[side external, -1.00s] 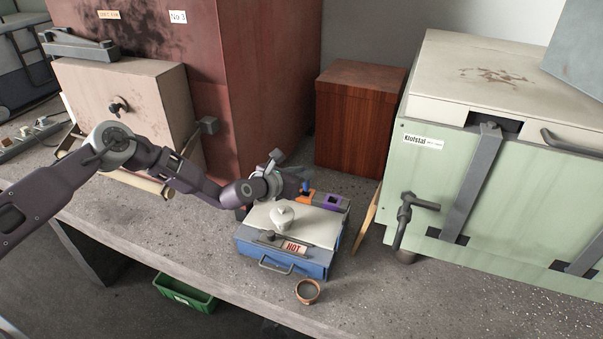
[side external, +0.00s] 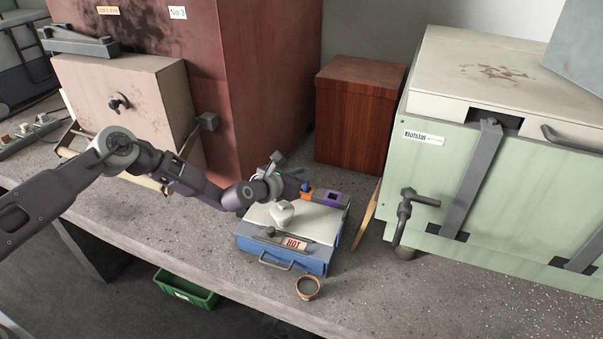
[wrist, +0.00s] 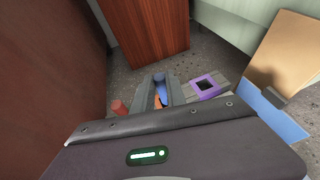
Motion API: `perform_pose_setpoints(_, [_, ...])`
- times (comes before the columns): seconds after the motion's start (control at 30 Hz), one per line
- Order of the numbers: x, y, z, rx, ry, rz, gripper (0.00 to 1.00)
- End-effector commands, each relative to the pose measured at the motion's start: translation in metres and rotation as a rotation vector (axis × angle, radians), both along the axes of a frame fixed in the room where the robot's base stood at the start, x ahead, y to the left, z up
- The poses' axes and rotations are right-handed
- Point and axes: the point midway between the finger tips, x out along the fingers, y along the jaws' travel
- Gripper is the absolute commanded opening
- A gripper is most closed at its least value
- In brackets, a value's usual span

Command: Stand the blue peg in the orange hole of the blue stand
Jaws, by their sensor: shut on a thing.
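The blue peg (wrist: 161,91) stands roughly upright between the grey fingers of my gripper (wrist: 162,97), which is shut on it. In the side external view the peg (side external: 305,187) shows as a small blue patch at the end of my gripper (side external: 300,185). The orange hole's frame (wrist: 158,102) shows right under the peg, partly hidden by the fingers. I cannot tell how far the peg is inside it.
A blue box (side external: 285,258) with a HOT label and a pale lump (side external: 282,213) on its lid stands in front. A small terracotta pot (side external: 307,288) is near the bench edge. A reddish cylinder (wrist: 119,107) is left of the fingers. A wooden cabinet (side external: 358,120) stands behind.

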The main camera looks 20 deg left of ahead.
Motion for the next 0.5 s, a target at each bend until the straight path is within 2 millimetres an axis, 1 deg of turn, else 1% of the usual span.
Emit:
perform_pose_setpoints(0.37, [0.0000, -0.0002, -0.0066, 0.000, 0.000, -0.001, 0.00])
perform_pose_setpoints(0.4, [0.0000, -0.0003, -0.0069, -0.001, -0.001, -0.001, 0.19])
perform_pose_setpoints(0.47, [0.0000, -0.0003, -0.0069, 0.000, 0.000, -0.001, 0.30])
perform_pose_setpoints(0.5, [0.0000, -0.0003, -0.0069, 0.000, 0.000, -0.001, 0.38])
